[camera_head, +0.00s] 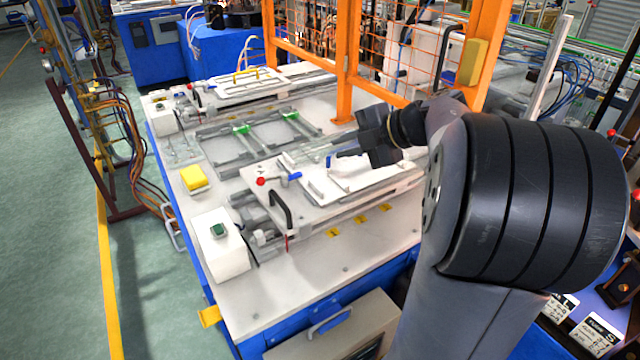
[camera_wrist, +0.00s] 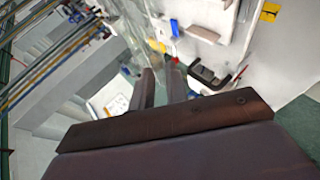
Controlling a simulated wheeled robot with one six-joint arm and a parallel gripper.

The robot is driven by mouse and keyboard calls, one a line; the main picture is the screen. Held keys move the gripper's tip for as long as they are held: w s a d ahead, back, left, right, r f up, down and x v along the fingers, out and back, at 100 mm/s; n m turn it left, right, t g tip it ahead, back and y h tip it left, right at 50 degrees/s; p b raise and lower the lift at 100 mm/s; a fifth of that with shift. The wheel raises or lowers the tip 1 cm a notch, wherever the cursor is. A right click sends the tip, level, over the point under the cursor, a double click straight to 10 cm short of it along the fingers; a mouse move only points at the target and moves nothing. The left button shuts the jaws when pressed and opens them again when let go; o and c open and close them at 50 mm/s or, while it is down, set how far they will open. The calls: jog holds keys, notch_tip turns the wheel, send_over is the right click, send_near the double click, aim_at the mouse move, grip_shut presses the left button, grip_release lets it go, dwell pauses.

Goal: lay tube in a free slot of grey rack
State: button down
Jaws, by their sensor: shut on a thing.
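My gripper (camera_head: 338,155) reaches in from the right over the white work table. In the wrist view its two dark fingers (camera_wrist: 160,72) are close together, shut on a clear glass tube (camera_wrist: 136,42). The tube shows only faintly in the head view (camera_head: 313,153), pointing left from the fingers above the white fixture. Its held part is hidden by the fingers. A grey metal frame that looks like the rack (camera_head: 208,147) lies on the table left of the gripper, with green clips on its bars. I cannot tell its slots apart or which are free.
A white fixture plate (camera_head: 318,190) with a black handle (camera_head: 281,208) and red and blue levers lies below the gripper. An orange mesh guard (camera_head: 345,60) stands behind. A yellow block (camera_head: 194,178) and a white button box (camera_head: 220,248) stand at the table's left edge.

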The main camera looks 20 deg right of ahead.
aim_at(343, 200)
jog(key=shift+f, duration=4.75)
jog(key=c, duration=1.4)
grip_release()
jog(key=shift+f, duration=0.1)
jog(key=shift+s+f+b, duration=0.15)
jog(key=shift+f+b, duration=0.25)
jog(key=shift+b, duration=0.1)
jog(key=v, duration=1.1)
jog(key=shift+w+d+r, duration=0.2)
jog(key=shift+w, duration=0.25)
